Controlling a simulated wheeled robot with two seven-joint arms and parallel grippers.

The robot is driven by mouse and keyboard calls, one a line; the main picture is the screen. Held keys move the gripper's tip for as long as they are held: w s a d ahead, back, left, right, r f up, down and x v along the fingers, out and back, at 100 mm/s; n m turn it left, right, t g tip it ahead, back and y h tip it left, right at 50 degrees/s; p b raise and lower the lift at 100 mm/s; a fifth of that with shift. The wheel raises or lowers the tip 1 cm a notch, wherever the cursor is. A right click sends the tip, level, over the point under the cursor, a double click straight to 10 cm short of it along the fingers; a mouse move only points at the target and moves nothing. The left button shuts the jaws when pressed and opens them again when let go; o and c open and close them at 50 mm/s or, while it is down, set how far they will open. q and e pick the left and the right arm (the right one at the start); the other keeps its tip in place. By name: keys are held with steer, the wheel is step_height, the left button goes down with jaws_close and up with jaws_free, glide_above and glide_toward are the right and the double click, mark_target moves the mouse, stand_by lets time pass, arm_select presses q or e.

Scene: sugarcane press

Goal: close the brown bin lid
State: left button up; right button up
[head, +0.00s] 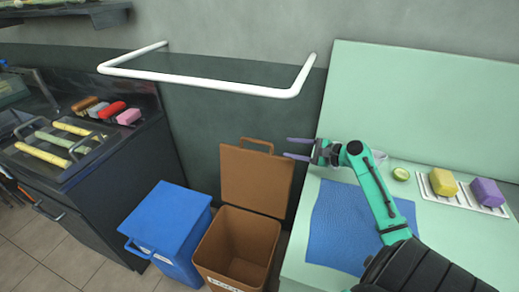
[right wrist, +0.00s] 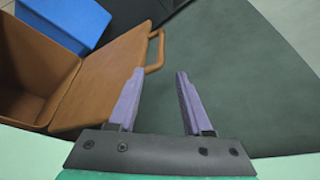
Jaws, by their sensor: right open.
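The brown bin (head: 237,250) stands on the floor with its inside showing. Its brown lid (head: 256,181) stands raised at the back, with a loop handle (head: 257,144) on its top edge. My right gripper (head: 286,148) is open and empty, just right of the lid's handle in the head view. In the right wrist view the open purple fingers (right wrist: 155,84) are near the lid (right wrist: 105,78), and the handle (right wrist: 155,50) is just left of and beyond the fingertips. No contact with the lid can be made out. My left gripper is out of view.
A blue bin (head: 171,228) with its lid down stands left of the brown bin. The pale green counter (head: 300,262) with a blue mat (head: 345,228) is at the right. A white rail (head: 200,83) juts from the wall above the lid.

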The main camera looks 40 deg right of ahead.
mark_target(264, 143)
steer(key=b+x, duration=0.9)
steer(key=x, duration=0.4)
steer(key=shift+w+f, duration=0.1)
steer(key=shift+w+a, duration=0.2)
steer(key=shift+w, duration=0.2)
jaws_close()
stand_by(0.4)
